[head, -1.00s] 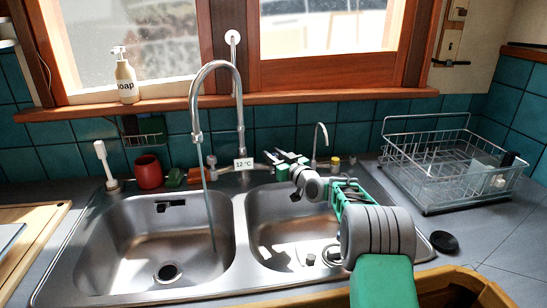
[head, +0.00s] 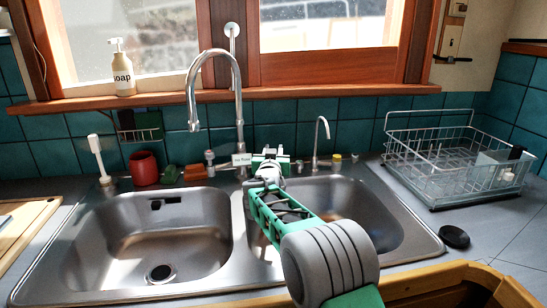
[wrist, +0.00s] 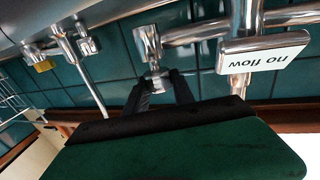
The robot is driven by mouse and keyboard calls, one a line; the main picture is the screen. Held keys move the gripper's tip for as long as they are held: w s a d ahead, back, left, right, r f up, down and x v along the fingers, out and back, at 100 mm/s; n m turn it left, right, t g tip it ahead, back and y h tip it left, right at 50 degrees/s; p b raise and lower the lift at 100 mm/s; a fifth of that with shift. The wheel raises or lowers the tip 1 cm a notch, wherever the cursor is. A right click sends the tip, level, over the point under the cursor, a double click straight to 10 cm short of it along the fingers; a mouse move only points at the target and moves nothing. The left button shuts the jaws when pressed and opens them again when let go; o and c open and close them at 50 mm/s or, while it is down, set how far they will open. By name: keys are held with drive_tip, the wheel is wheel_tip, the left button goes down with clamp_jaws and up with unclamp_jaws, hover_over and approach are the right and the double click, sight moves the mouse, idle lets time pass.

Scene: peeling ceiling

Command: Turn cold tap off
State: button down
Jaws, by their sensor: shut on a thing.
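The chrome mixer tap (head: 238,110) rises behind the double sink, and no water shows at its spout. The label on it reads "no flow" in the wrist view (wrist: 263,50). The cold tap's chrome handle (wrist: 150,45) is on the pipe beside the label. My gripper (wrist: 160,85) is at this handle, its dark fingers shut on its lower metal part. In the head view my gripper (head: 269,157) is behind the sink, right of the spout column, and hides most of the handle. The left tap handle (head: 210,160) stands clear.
The steel sink (head: 90,262) has two empty-looking bowls. A slim second faucet (head: 318,140) stands right of my gripper. A wire dish rack (head: 450,160) is on the right counter. A red cup (head: 144,168) and a white brush (head: 97,150) stand at the left back.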

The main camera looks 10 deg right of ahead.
drive_tip(key=shift+h, duration=0.3)
drive_tip(key=c, duration=1.1)
unclamp_jaws()
drive_tip(key=shift+o, duration=0.2)
drive_tip(key=b+v, duration=0.1)
drive_tip(key=v, duration=0.6)
drive_tip(key=shift+s, duration=0.4)
drive_tip(key=shift+a, duration=0.15)
